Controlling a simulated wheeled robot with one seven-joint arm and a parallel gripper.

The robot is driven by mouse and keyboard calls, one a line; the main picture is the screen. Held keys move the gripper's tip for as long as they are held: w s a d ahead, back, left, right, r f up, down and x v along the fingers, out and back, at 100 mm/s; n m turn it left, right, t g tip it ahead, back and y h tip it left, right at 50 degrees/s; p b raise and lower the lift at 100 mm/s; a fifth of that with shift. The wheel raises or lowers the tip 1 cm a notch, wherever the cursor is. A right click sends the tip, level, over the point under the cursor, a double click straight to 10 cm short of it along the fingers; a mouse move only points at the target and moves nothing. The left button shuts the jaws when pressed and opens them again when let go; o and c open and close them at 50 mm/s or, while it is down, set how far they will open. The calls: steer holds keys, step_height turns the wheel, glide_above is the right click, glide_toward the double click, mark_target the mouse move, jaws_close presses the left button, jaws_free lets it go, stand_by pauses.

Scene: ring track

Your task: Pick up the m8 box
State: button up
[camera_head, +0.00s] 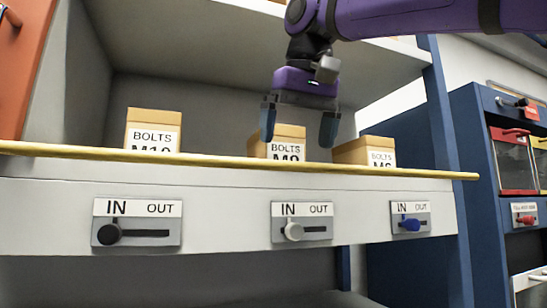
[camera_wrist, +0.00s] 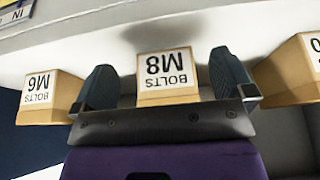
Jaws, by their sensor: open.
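The M8 box (camera_head: 287,147) is a tan box with a white "BOLTS M8" label. It stands on the shelf in the middle of three boxes, its lower part hidden behind the yellow rail in the head view. My gripper (camera_head: 299,127) is open, pointing down with its fingers just above and in front of the box in that picture. In the wrist view the M8 box (camera_wrist: 167,76) appears upside down between the two spread dark fingers, with a gap visible on each side. Nothing is held.
An M10 box (camera_head: 153,129) stands left and an M6 box (camera_head: 365,151) stands close on the right. A yellow rail (camera_head: 220,160) runs along the shelf's front edge. Three IN/OUT sliders sit below. The shelf's upper panel (camera_head: 210,40) overhangs the boxes.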

mark_target(287, 144)
steer(key=shift+w+a+f, duration=0.15)
steer(key=shift+w+a, duration=0.1)
steer(key=shift+w, duration=0.6)
steer(key=shift+w+a+f, duration=0.15)
steer(key=shift+w+a, duration=0.1)
steer(key=shift+w, duration=0.55)
steer(key=shift+w+a+f, duration=0.15)
steer(key=shift+w+a, duration=0.1)
steer(key=shift+w, duration=0.6)
steer(key=shift+f, duration=0.1)
steer(key=c, duration=1)
